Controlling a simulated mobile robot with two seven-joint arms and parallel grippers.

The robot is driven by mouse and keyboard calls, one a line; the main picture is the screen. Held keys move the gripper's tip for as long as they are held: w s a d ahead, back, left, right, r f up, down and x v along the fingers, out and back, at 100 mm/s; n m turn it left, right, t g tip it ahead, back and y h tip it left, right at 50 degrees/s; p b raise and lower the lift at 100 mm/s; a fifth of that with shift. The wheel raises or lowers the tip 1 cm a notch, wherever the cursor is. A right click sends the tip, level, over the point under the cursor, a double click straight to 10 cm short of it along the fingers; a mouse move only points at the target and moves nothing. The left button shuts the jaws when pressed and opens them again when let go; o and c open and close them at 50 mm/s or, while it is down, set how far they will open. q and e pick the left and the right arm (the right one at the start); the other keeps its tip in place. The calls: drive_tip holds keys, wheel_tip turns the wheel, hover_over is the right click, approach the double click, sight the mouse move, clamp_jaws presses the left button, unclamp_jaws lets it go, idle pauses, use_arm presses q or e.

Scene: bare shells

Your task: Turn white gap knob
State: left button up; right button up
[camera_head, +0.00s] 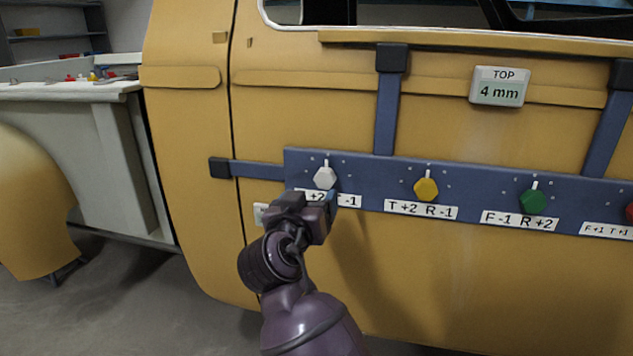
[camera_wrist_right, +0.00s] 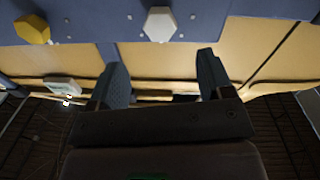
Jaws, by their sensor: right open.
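The white knob (camera_head: 325,178) is a hexagonal knob on the blue rail (camera_head: 375,176) fixed to the yellow car side. A thin white pointer stands up above it in the head view, with small dots around. Its label is partly hidden by my right gripper (camera_head: 312,203), which is just below the knob in that view. In the right wrist view the white knob (camera_wrist_right: 159,24) is beyond the gap between the two open fingers (camera_wrist_right: 161,65). The fingers are apart and empty, and no contact with the knob shows. My left gripper is not in view.
A yellow knob (camera_head: 426,189), a green knob (camera_head: 533,202) and a partly cut-off red knob (camera_head: 629,212) follow to the right on the rail. A display (camera_head: 500,87) reading "TOP 4 mm" is above.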

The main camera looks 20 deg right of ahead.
sight(323, 181)
drive_tip(key=b+x, duration=0.1)
drive_tip(key=x, duration=0.7)
drive_tip(key=shift+f, duration=0.2)
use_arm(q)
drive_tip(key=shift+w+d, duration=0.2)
use_arm(e)
drive_tip(key=shift+w+d+r, duration=0.15)
drive_tip(key=shift+w+d, duration=0.15)
drive_tip(key=shift+w, duration=0.15)
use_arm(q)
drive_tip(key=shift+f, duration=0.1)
use_arm(e)
drive_tip(key=shift+c, duration=0.5)
